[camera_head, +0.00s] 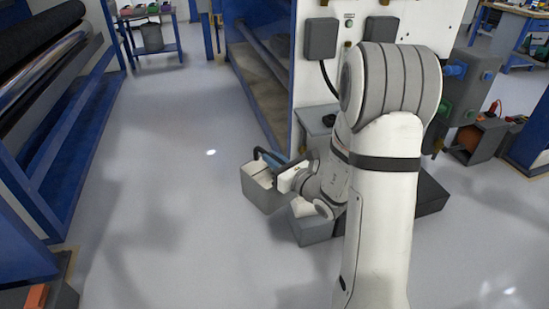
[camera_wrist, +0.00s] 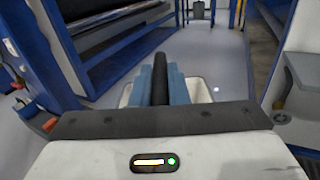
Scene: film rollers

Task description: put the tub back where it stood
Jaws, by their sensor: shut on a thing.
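The pale grey tub (camera_head: 263,192) hangs in front of my arm in the head view, with a dark handle arching over its top. My gripper (camera_head: 280,163) is shut on that handle, its blue fingers just above the tub. In the wrist view my gripper (camera_wrist: 160,85) shows blue fingers on both sides of the black handle. Parts of the tub's whitish rim (camera_wrist: 199,90) show beyond them. The tub looks upright. Its inside is mostly hidden, and its height above the floor is hard to tell.
A blue-framed machine with a dark roller (camera_head: 60,50) runs along the left. A white machine cabinet (camera_head: 330,60) stands behind my arm. A grey box (camera_head: 315,229) sits close right of the tub. Open floor (camera_head: 170,200) lies to the tub's left.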

